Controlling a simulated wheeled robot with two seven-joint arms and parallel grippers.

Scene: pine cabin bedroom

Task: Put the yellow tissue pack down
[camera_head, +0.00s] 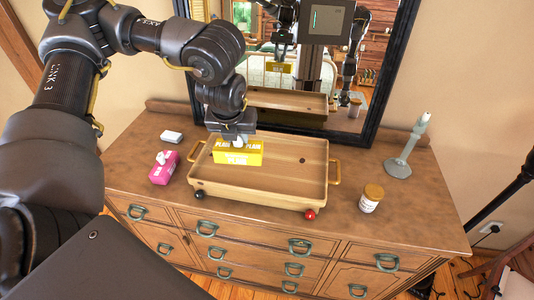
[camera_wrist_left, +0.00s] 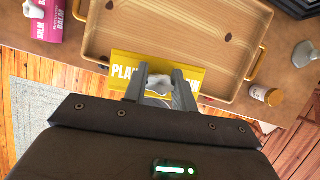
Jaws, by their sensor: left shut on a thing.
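The yellow tissue pack (camera_head: 238,152) has white lettering and a white tissue tuft on top. My left gripper (camera_head: 238,137) is shut on it from above. In the head view the pack appears over the left part of a wooden tray (camera_head: 290,196); I cannot tell whether it touches the tray floor. In the left wrist view the pack (camera_wrist_left: 198,84) lies between the fingers (camera_wrist_left: 160,83), with the tray (camera_wrist_left: 190,28) beyond it. My right gripper is not directly in view.
The tray stands on a wooden dresser (camera_head: 425,205). A pill bottle (camera_head: 371,198) and a grey-green stand (camera_head: 399,167) are right. A dark-framed mirror (camera_head: 372,110) rises behind.

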